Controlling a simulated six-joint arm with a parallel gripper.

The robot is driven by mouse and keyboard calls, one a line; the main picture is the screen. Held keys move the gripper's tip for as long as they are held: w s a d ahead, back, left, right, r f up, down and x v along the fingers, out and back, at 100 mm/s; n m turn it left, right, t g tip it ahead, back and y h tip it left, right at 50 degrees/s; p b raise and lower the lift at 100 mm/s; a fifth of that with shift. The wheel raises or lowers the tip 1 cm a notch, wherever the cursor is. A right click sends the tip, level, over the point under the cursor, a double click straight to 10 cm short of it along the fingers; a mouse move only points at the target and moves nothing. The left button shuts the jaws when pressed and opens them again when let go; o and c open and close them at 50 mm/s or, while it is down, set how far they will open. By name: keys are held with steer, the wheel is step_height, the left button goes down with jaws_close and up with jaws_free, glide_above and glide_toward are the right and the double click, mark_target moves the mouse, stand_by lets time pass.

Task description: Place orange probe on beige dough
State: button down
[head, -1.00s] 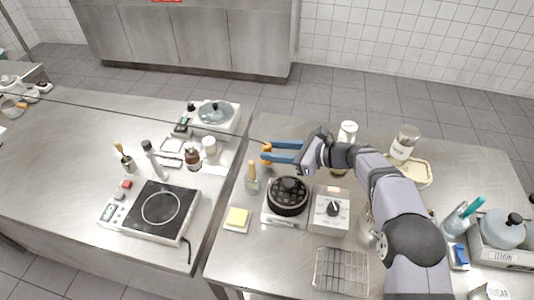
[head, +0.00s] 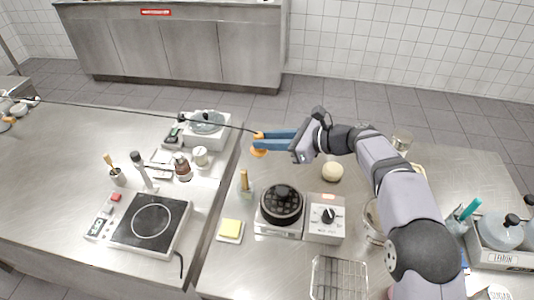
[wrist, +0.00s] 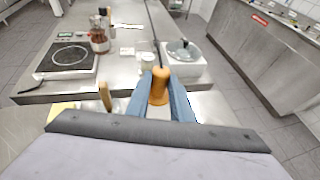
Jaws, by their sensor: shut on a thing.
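My gripper (head: 262,143) has blue fingers and is held up over the counter's far left part, shut on the orange probe (head: 259,153). In the wrist view the orange probe (wrist: 160,88) stands between the two blue fingers. A thin dark line runs from it far across the left counter. The beige dough (head: 333,171) is a pale round ball on the right counter, below and right of my gripper. The probe is well apart from the dough.
A black round burner (head: 282,205) and a grey box with a knob (head: 326,217) stand in front of the dough. A yellow sponge (head: 230,229), wire rack (head: 338,278) and blue-lidded pot (head: 499,231) lie around. A hot plate (head: 150,222) is on the left counter.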

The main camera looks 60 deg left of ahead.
steer(key=shift+r, duration=1.35)
